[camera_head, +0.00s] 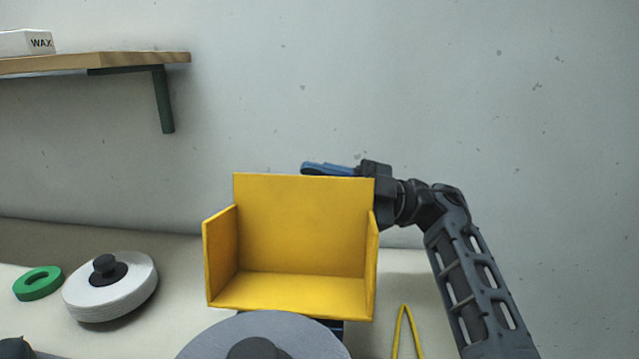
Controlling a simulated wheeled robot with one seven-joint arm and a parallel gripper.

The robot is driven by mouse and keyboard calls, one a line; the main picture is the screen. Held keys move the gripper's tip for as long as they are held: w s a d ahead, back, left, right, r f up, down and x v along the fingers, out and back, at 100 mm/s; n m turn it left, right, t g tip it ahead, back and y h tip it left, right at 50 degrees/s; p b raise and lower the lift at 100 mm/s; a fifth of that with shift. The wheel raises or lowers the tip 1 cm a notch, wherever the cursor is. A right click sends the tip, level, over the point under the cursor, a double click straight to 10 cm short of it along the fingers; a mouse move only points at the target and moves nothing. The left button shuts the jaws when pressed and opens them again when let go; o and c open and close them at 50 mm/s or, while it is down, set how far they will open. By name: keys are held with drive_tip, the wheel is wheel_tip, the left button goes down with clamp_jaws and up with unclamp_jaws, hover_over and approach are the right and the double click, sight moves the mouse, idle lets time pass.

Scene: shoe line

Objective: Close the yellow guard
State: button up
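The yellow guard (302,228) stands in the middle of the head view, behind a grey wheel with a dark hub (262,336). It shows a tall back panel, two side walls and a front lower panel, with its hollow side facing me. My gripper (325,170) is behind the guard's upper right edge, its blue fingers pointing left along the top edge. The guard hides part of it. I cannot tell whether the fingers are apart or whether they touch the guard.
A white wheel with a black knob (108,285) and a green ring (38,283) lie on the bench at left. A wooden shelf (125,59) with a white WAX box (27,43) is on the wall. A thin yellow bent piece (406,325) is at lower right.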

drive_tip(key=shift+c, duration=0.3)
clamp_jaws()
idle(0.4)
